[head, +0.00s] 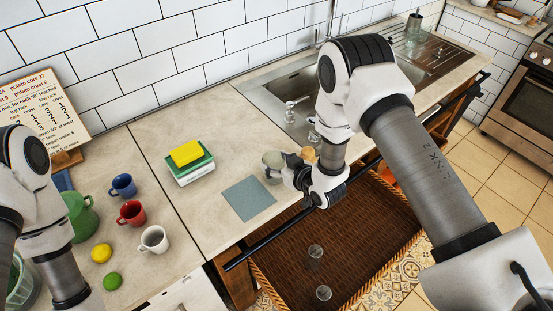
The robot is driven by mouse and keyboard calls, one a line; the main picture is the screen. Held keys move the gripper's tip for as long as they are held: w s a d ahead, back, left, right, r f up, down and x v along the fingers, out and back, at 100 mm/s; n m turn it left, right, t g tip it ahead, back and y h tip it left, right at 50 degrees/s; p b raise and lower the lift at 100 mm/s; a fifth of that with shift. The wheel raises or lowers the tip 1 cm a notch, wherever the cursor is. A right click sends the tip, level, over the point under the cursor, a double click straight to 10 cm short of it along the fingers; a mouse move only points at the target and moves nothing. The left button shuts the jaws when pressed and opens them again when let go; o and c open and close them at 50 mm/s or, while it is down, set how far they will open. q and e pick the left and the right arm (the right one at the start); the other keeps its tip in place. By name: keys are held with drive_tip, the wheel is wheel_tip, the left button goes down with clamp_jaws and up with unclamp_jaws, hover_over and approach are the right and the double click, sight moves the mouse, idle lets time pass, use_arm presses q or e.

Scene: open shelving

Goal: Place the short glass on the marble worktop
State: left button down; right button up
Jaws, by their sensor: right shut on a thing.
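My right gripper (285,172) reaches in from the right and is shut on a small, pale grey-green, cup-shaped thing (272,160), which looks like the short glass. It is near the front edge of the pale marble worktop (215,218), just right of a grey-blue mat (249,198). Whether its base touches the worktop I cannot tell. The fingers are small and partly hidden by my wrist. My left arm stands at the left edge; its gripper is out of the picture.
Yellow and green sponges (187,153) lie behind the mat. Blue (123,186), red (131,213) and white (154,239) mugs, a green jug (80,217), a lemon (101,253) and a lime (112,281) stand left. Two clear glasses (315,251) are in a wicker basket (375,225) below. The sink (285,100) is behind.

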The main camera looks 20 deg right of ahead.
drive_tip(key=shift+s+f, duration=0.1)
drive_tip(key=o, duration=1.3)
drive_tip(key=shift+a, duration=0.1)
drive_tip(key=shift+s+d, duration=0.2)
drive_tip(key=shift+s, duration=0.05)
drive_tip(key=b+v, duration=0.3)
drive_tip(key=v, duration=0.8)
drive_tip(key=s+d+f+m+g+h, duration=0.1)
drive_tip(key=s+f+m+g+h, duration=0.1)
drive_tip(key=s+f+g, duration=0.4)
drive_tip(key=s+d+f+m+g+h, duration=0.2)
drive_tip(key=s+f+g, duration=0.4)
drive_tip(key=s+f, duration=0.6)
drive_tip(key=s, duration=0.7)
drive_tip(key=shift+d+f+g+h, duration=0.15)
drive_tip(key=shift+f+g+h, duration=0.1)
drive_tip(key=shift+g+h, duration=0.05)
